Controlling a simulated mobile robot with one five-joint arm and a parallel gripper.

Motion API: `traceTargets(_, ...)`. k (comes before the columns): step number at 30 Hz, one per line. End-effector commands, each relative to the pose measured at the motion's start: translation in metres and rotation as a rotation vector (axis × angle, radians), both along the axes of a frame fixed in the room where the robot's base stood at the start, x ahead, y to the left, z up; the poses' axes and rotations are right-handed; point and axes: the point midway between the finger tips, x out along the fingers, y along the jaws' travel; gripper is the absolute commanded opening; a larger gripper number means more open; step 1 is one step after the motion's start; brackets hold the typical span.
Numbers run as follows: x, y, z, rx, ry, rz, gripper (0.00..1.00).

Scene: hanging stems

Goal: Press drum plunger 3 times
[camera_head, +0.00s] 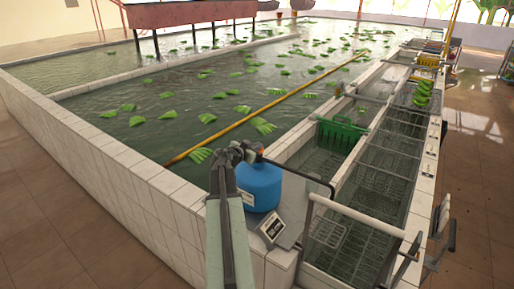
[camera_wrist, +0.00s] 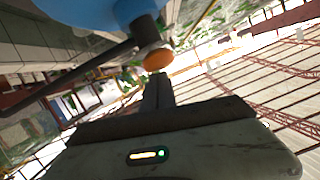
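The blue drum (camera_head: 260,187) stands on a ledge beside the pool, with a dark pump head and a dark bar on its top. The plunger shows in the wrist view as an orange knob (camera_wrist: 158,60) on a dark stem below the blue drum (camera_wrist: 90,12). My gripper (camera_head: 238,152) is at the drum's top in the head view, partly covering the pump head. In the wrist view my gripper's fingers (camera_wrist: 158,84) look closed together and empty, pointing at the orange knob. Their tips look very near the knob; I cannot tell whether they touch.
A small scale-like device (camera_head: 271,228) sits on the ledge in front of the drum. Wire baskets and a channel with a white roller (camera_head: 357,215) lie to the right. The pool (camera_head: 180,120) holds floating green leaves and a yellow pole (camera_head: 262,108). Tiled floor is free at the left.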

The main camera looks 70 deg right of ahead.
Motion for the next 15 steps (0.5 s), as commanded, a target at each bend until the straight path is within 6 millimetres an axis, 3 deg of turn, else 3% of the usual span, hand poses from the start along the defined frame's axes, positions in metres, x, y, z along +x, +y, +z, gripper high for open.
traceTargets(8, -0.004, 0.008, 0.053, -0.001, -0.001, 0.005, 0.0)
traceTargets(15, 0.005, 0.066, 0.06, -0.003, 0.001, 0.005, 0.0)
